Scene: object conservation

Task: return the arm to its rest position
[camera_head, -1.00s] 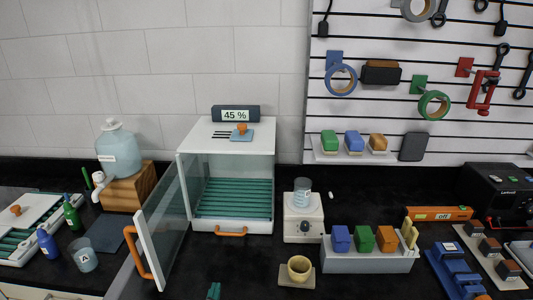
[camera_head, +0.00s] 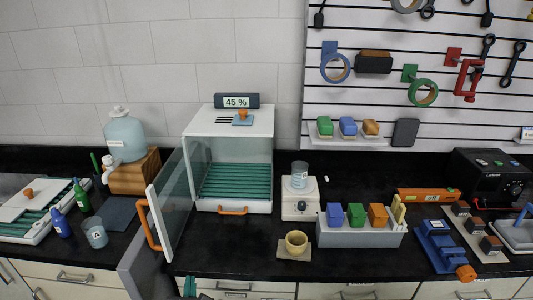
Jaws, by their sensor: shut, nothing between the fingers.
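My gripper (camera_head: 189,287) shows only as a small teal tip at the bottom edge, in front of the counter's drawer fronts. It is shut and nothing shows in it. Most of my arm is out of view. The tip is apart from the glass-doored cabinet (camera_head: 232,128), whose door (camera_head: 172,205) stands open to the left. The cabinet's display reads 45 %.
A dispenser bottle (camera_head: 124,138) stands left. The open door juts toward the front edge.

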